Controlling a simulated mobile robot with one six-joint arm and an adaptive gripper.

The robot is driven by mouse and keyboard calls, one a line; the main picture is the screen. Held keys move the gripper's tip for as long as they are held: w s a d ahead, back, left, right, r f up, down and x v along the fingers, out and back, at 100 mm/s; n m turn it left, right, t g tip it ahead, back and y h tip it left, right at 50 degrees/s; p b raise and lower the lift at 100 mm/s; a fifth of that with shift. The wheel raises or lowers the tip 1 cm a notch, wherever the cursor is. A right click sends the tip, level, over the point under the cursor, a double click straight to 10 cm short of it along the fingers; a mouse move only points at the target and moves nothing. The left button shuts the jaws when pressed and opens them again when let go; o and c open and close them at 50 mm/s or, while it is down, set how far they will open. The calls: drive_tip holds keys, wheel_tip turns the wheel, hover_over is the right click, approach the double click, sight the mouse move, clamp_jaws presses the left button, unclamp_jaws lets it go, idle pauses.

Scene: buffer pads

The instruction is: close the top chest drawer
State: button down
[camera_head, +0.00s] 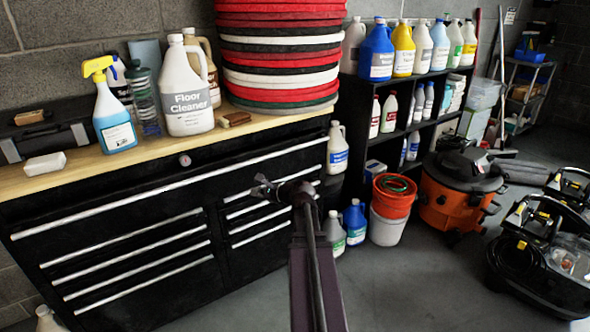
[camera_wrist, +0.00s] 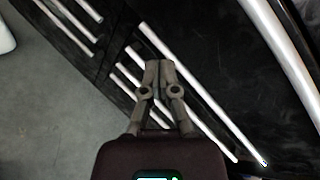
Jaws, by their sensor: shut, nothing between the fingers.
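The black tool chest (camera_head: 225,255) stands under the wooden worktop. Its wide top drawer (camera_head: 110,205) has a long silver handle and seems to stand out from the drawers below; how far is hard to tell in the dark. A thick silver bar at the upper right of the wrist view looks like this handle (camera_wrist: 285,55), close to the camera. My gripper (camera_head: 262,187) is shut and empty, in front of the chest's right half, just below the top handle's line. In the wrist view my gripper (camera_wrist: 159,64) points at the lower drawer handles; contact cannot be told.
On the worktop (camera_head: 75,172) stand a spray bottle (camera_head: 112,115), a floor cleaner jug (camera_head: 187,90) and stacked pads (camera_head: 280,50). Jugs, an orange bucket (camera_head: 394,197) and an orange vacuum (camera_head: 460,195) stand on the floor at right. Grey floor (camera_head: 415,285) in front is clear.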

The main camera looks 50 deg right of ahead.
sight(292, 158)
drive_tip(key=s+d+m+t+h+b, duration=0.1)
drive_tip(key=s+d+m+h, duration=0.1)
drive_tip(key=d, duration=0.4)
drive_tip(key=s+d+m+t+h+b, duration=0.1)
drive_tip(key=s+d+m+h+b, duration=0.1)
drive_tip(key=s+d+m, duration=0.2)
drive_tip(key=s+d+m+t+h+b, duration=0.1)
drive_tip(key=s+d+m+h, duration=0.2)
drive_tip(key=d+m, duration=0.3)
drive_tip(key=s+d, duration=0.1)
drive_tip(key=d, duration=0.2)
drive_tip(key=shift+d+r+b, duration=0.3)
drive_tip(key=shift+d+b, duration=0.05)
drive_tip(key=shift+b, duration=0.05)
drive_tip(key=shift+w, duration=0.2)
drive_tip(key=x, duration=1.4)
drive_tip(key=shift+a+r, duration=0.1)
drive_tip(key=shift+r, duration=0.2)
